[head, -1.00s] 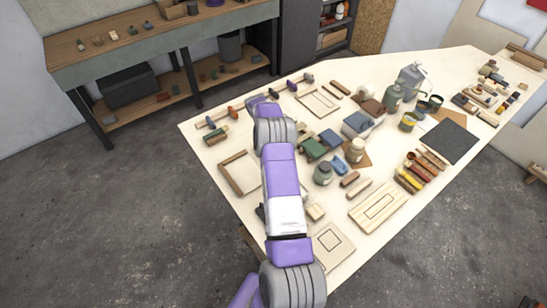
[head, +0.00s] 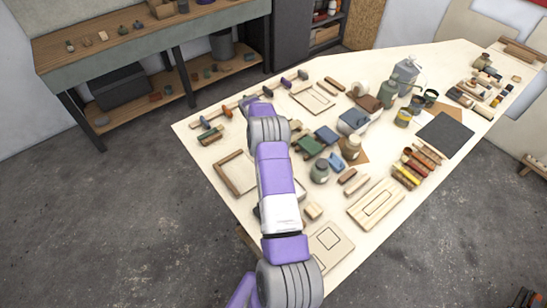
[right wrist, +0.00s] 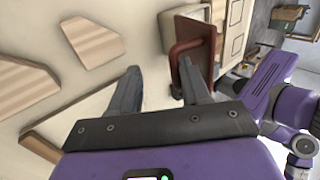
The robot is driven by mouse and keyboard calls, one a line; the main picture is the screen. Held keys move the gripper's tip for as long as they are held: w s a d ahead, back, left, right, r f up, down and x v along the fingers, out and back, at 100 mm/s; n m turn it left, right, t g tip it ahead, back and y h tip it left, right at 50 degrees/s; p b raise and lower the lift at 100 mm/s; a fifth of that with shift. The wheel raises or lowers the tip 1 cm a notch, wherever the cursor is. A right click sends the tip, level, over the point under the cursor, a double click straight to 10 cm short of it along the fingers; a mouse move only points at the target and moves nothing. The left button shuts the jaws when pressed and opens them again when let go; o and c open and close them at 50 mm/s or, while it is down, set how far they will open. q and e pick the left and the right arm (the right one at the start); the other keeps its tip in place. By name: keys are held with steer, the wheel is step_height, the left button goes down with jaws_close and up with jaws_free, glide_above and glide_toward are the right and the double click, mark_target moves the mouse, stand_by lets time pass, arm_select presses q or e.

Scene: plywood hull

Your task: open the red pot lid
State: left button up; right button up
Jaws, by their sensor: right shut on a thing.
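In the right wrist view, a dark red lid-like panel (right wrist: 197,38) stands at the top, right of centre. A red bar handle (right wrist: 176,60) bends out from its face and runs down beside the inner side of the right finger. My right gripper (right wrist: 160,82) has its fingers apart, with the handle between them close to the right one. The exact contact is hard to see. In the head view a purple arm of mine (head: 275,175) crosses the near part of the table and its gripper is hidden. My left gripper is not seen.
The pale table (head: 205,150) is crowded with a green box (head: 308,145), a blue box (head: 353,120), a brown-red item (head: 367,102), jars, paint tins and wooden panels. A workbench (head: 150,45) stands behind at left. Grey floor is open around the table.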

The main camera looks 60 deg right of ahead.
steer(key=shift+r, duration=0.15)
steer(key=shift+w+r, duration=0.1)
stand_by(0.5)
steer(key=v, duration=0.7)
steer(key=shift+r, duration=0.25)
steer(key=shift+f, duration=0.1)
stand_by(0.6)
steer(key=shift+x, duration=2.75)
steer(key=shift+d, duration=0.1)
